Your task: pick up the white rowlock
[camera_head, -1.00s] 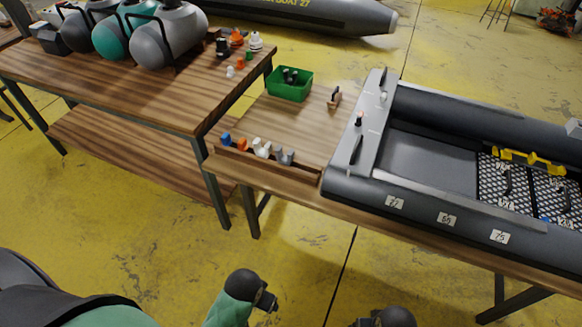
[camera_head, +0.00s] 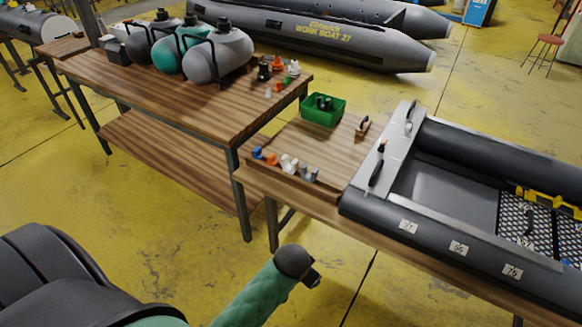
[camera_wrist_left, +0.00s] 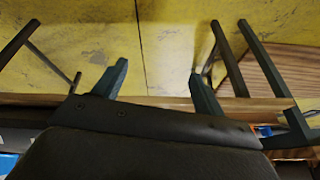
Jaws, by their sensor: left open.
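The white rowlock (camera_head: 289,164) stands in a short row of small fittings at the front edge of the small wooden bench in the head view. A blue and an orange piece are to its left and a grey piece to its right. My left gripper (camera_wrist_left: 160,84) is open in the left wrist view, with two dark fingers apart and nothing between them. The rowlock cannot be made out in that view. In the head view one of my arms shows low in the middle, well short of the bench, with no fingers visible. My right gripper is not seen.
A green bin (camera_head: 323,110) with dark pieces stands behind the row. A grey inflatable boat (camera_head: 440,215) lies to the right. A larger table (camera_head: 150,95) at left carries tanks and small coloured parts. Yellow floor is open in front.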

